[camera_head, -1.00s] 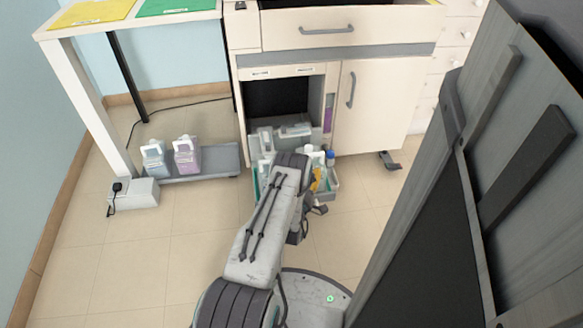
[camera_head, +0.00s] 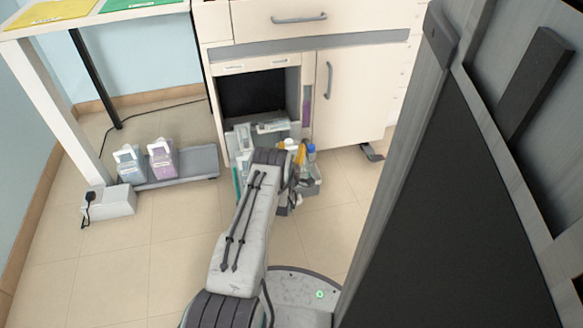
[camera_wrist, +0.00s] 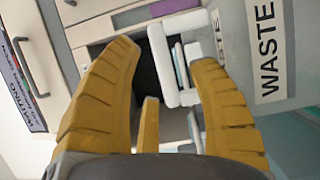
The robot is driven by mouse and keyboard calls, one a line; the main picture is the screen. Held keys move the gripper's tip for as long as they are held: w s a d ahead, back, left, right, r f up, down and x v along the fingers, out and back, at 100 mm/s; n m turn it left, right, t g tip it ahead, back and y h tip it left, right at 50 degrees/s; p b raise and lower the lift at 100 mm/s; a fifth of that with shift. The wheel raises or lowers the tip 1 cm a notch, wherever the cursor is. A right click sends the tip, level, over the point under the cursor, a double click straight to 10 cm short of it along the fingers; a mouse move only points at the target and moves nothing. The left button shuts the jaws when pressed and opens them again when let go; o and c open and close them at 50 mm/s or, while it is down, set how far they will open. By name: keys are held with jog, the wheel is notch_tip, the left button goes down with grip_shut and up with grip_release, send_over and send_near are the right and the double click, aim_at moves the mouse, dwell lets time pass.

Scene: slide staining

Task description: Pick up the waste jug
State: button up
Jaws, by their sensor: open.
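The waste jug (camera_wrist: 235,60) is a pale, translucent container with a white label reading WASTE, close on the right in the wrist view. A white handle-like loop (camera_wrist: 180,97) shows between the fingers beside it. My gripper (camera_wrist: 165,55) is open, its yellow fingers spread on either side of this white loop, not visibly closed on it. In the head view my gripper (camera_head: 300,156) shows as a bit of yellow at the arm's far end, among containers before the cabinet. My arm hides much there, and I cannot tell which container is the waste jug.
A cream cabinet (camera_head: 350,100) with an open dark compartment (camera_head: 252,93) stands ahead. A white box (camera_head: 108,203) is nearby. Floor is clear at front left.

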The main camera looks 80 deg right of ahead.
jog(key=shift+d+b, duration=0.5)
jog(key=shift+d, duration=0.8)
jog(key=shift+o, duration=0.2)
grip_shut()
